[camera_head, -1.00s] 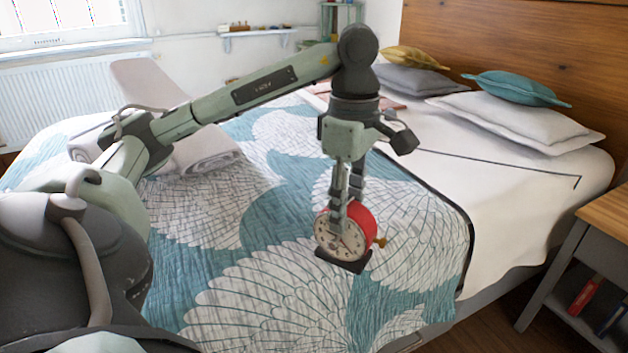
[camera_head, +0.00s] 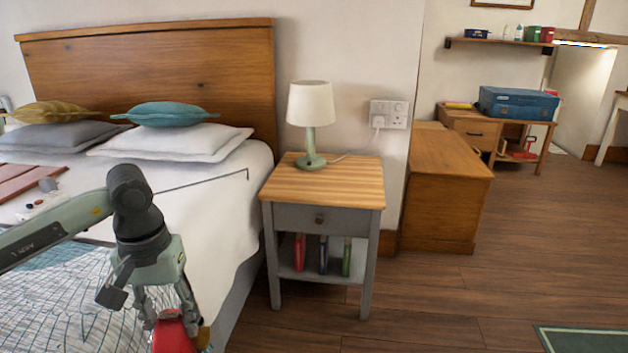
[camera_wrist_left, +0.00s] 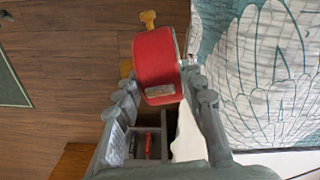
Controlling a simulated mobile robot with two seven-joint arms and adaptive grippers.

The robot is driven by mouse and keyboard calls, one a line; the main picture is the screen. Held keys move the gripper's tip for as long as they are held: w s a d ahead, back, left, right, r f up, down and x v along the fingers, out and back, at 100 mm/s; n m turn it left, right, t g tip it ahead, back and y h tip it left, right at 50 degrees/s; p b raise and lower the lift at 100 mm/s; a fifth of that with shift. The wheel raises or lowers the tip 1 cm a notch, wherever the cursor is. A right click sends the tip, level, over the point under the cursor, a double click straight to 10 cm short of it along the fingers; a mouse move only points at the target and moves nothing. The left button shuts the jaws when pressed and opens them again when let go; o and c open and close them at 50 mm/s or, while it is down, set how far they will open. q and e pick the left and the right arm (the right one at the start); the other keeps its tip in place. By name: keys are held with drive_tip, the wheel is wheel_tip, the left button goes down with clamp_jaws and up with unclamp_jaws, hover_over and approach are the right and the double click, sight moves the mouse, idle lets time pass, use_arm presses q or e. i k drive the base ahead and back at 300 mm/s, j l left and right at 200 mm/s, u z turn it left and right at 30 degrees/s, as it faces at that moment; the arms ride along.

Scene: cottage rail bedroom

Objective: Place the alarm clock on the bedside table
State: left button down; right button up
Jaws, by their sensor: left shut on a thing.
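My left gripper (camera_head: 172,312) is shut on the red alarm clock (camera_head: 172,336) at the lower left of the head view, beside the bed's near edge. Only the clock's upper part shows there; the rest is cut off by the frame. In the left wrist view the red clock (camera_wrist_left: 157,62) sits between the fingers, with a brass knob at its top. The bedside table (camera_head: 335,187) stands right of the bed, with a wooden top and grey frame. The gripper is left of and nearer than the table. My right gripper is not in view.
A lamp (camera_head: 310,118) stands at the back of the bedside tabletop; the front is clear. Several books (camera_head: 323,254) stand on its lower shelf. The bed (camera_head: 205,195) fills the left. A wooden chest (camera_head: 446,190) is right of the table. Open floor (camera_head: 440,300) lies in front.

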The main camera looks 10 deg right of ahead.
sight(335, 186)
drive_tip(key=i+l+z, duration=0.3)
drive_tip(key=i+z, duration=0.15)
drive_tip(key=i, duration=0.55)
drive_tip(key=i+j+z, duration=0.1)
drive_tip(key=i+z, duration=0.4)
drive_tip(key=i, duration=0.5)
